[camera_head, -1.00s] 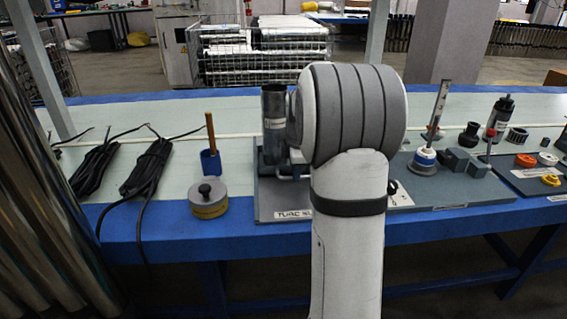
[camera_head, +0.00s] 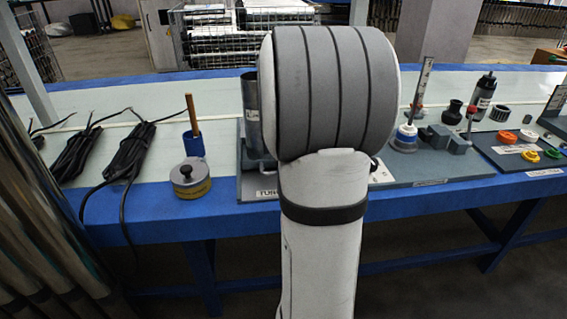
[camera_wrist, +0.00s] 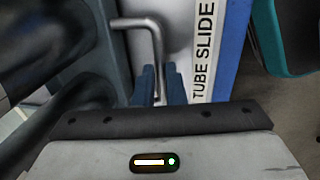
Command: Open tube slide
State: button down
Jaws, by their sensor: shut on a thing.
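In the wrist view, a bent metal handle (camera_wrist: 157,42) stands in front of a pale plate. A white label reading TUBE SLIDE (camera_wrist: 205,48) lies to its right along a blue edge. My gripper (camera_wrist: 160,77) has its two blue fingers close together, shut on the lower part of the handle. In the head view, a grey upright tube (camera_head: 251,112) stands on a grey base at the table, partly behind my arm. Only the start of the label (camera_head: 266,193) shows there.
The blue-edged table (camera_head: 225,219) runs across the view. A round yellow-and-grey pot (camera_head: 190,180), a blue holder with a wooden handle (camera_head: 193,145) and black cables (camera_head: 130,152) lie left.

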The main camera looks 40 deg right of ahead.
jog(key=c, duration=1.5)
grip_release()
jog(key=shift+s, duration=0.1)
jog(key=r+p, duration=0.1)
jog(key=r, duration=0.1)
jog(key=s+r+p, duration=0.1)
jog(key=r, duration=0.2)
jog(key=r+p, duration=0.1)
jog(key=r, duration=0.1)
jog(key=shift+s+a+r, duration=0.15)
jog(key=shift+a+r, duration=0.2)
